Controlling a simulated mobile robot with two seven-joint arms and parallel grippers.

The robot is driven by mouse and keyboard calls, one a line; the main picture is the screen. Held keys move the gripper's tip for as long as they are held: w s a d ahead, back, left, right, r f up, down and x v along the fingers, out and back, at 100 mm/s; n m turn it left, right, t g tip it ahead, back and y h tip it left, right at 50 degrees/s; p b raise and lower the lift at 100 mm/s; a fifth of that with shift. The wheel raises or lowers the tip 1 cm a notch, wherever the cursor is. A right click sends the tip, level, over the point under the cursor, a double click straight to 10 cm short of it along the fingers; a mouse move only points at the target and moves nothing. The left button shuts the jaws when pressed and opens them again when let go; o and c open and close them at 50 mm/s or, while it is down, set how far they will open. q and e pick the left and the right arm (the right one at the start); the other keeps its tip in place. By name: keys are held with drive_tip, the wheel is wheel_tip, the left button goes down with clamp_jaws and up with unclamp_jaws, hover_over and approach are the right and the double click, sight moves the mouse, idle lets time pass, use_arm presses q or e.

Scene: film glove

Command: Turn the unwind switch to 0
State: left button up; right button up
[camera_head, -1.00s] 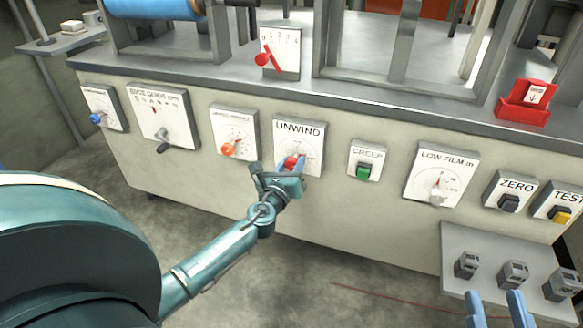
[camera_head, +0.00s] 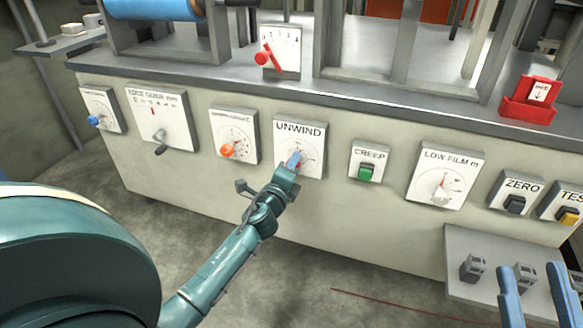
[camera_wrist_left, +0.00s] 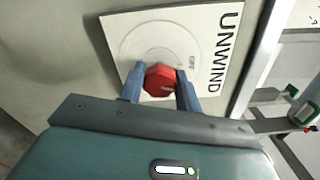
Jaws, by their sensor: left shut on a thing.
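The unwind switch is a red knob (camera_wrist_left: 160,79) on a white plate labelled UNWIND (camera_head: 313,148), fixed to the front of the machine. My left gripper (camera_head: 294,160) is at the knob; in the left wrist view its two blue fingers (camera_wrist_left: 160,84) are shut on the knob from both sides. In the head view the fingers and wrist hide most of the knob. The dial marks are too small to read, so I cannot tell the knob's setting. My right gripper (camera_head: 537,297) shows at the lower right, its two blue fingers apart with nothing between them.
An orange knob (camera_head: 228,150) on another plate is left of the UNWIND plate. A green CREEP button (camera_head: 366,172) and the LOW FILM dial (camera_head: 444,180) are to its right. A grey shelf (camera_head: 463,241) with small grey boxes juts out at the lower right.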

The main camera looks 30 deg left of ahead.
use_arm(q)
drive_tip(key=n, duration=0.2)
drive_tip(key=shift+n, duration=0.8)
drive_tip(key=o, duration=1)
drive_tip(key=shift+c, duration=0.2)
drive_tip(key=shift+s, duration=0.15)
use_arm(e)
drive_tip(key=shift+s+d, duration=0.1)
drive_tip(key=shift+s, duration=0.05)
